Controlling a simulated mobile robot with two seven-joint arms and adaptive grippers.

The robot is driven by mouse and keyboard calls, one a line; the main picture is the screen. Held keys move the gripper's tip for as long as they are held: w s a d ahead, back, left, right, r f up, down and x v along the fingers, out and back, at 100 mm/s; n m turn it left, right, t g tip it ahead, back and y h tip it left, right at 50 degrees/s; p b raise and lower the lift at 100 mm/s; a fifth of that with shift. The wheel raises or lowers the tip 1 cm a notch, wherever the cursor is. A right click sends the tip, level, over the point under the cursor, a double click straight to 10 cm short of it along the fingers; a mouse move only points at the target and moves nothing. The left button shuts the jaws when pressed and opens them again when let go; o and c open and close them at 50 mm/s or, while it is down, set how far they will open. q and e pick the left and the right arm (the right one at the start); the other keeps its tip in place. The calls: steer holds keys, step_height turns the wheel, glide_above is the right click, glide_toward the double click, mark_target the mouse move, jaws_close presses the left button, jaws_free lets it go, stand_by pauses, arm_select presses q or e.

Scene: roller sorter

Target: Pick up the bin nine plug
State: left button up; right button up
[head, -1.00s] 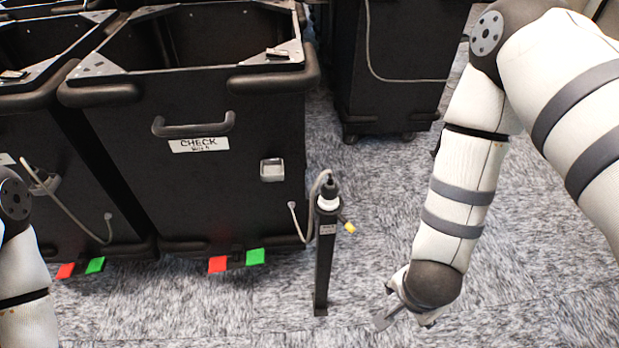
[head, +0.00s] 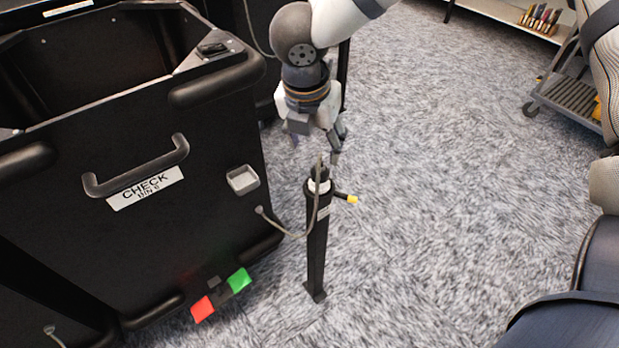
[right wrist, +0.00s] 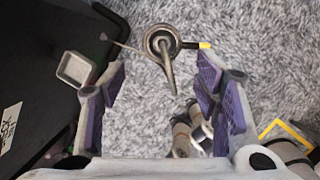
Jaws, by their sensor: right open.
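The plug (head: 319,174) sits upright in the top of a thin black post (head: 316,245) beside the black bin (head: 210,130). A grey cord runs from the plug to the bin's side. The bin's label reads CHECK with a small bin number below that I cannot read surely. My right gripper (head: 317,143) is open just above the plug, pointing down. In the right wrist view the plug (right wrist: 161,42) shows ahead between the spread purple-padded fingers of the right gripper (right wrist: 162,85), touching neither. My left gripper is not in view.
A short yellow-tipped stub (head: 351,199) sticks out from the post. A small grey socket box (head: 243,180) is on the bin. Red (head: 202,309) and green (head: 240,280) tabs lie at its foot. Carpet right of the post is clear; a grey cart (head: 572,97) stands far right.

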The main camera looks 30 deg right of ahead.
mark_target(319, 169)
steer(key=b+x, duration=0.1)
steer(key=x, duration=0.5)
steer(key=shift+s+d, duration=0.15)
steer(key=shift+d, duration=0.05)
steer(key=b+x, duration=0.1)
steer(key=x, duration=0.4)
steer(key=shift+f, duration=0.35)
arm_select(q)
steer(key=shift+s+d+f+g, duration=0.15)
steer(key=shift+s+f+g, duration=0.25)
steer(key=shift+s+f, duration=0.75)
arm_select(e)
steer(key=shift+r, duration=0.15)
jaws_close()
